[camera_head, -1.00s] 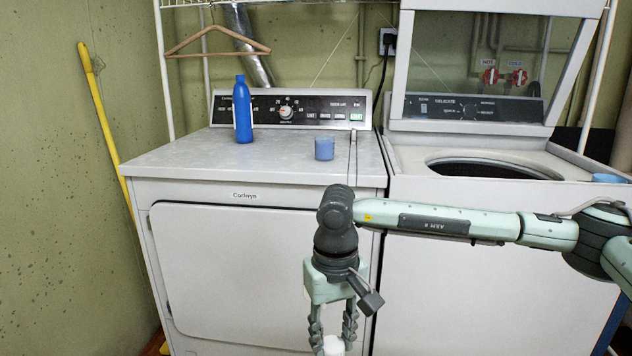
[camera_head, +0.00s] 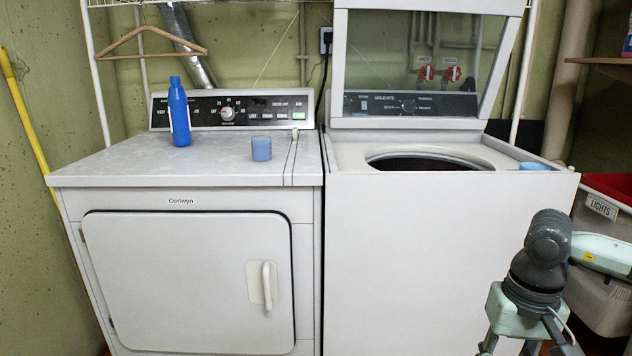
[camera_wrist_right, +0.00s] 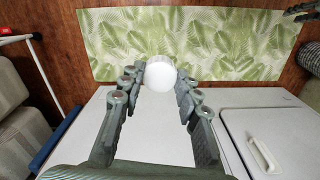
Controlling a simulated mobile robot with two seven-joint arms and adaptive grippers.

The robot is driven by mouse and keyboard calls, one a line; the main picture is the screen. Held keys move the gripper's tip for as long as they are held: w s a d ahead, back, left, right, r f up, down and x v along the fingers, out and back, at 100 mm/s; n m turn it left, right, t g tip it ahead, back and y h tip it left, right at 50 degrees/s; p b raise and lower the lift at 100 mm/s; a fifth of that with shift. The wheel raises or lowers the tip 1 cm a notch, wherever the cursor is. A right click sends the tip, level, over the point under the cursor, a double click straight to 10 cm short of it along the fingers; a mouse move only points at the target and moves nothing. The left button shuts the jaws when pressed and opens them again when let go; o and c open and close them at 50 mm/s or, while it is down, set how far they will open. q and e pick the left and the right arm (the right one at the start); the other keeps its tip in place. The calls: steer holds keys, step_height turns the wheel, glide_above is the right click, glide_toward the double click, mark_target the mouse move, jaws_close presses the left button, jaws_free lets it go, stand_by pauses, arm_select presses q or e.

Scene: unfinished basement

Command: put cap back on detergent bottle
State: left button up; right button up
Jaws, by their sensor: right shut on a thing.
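The detergent bottle (camera_head: 180,114) is blue and stands upright on the left half of the dryer top (camera_head: 110,168). It is too small to tell how its mouth looks. My right gripper (camera_wrist_right: 158,80) is shut on a white round cap (camera_wrist_right: 160,74), held between the fingertips in the right wrist view. In the head view this gripper hangs low at the right, in front of the washer, with its fingertips and the cap cut off by the bottom edge. It is well right of the bottle and lower than the dryer top. My left gripper is not in view.
A blue cup (camera_head: 261,148) stands on the dryer top, right of the bottle. The washer (camera_head: 425,250) has its lid up, with another blue item (camera_head: 533,166) at its right edge. A hanger (camera_head: 150,43) hangs above the dryer. A leafy mat (camera_wrist_right: 215,45) lies on the wooden floor.

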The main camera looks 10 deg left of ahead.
steer(key=shift+s+d, duration=0.1)
steer(key=shift+d, duration=0.2)
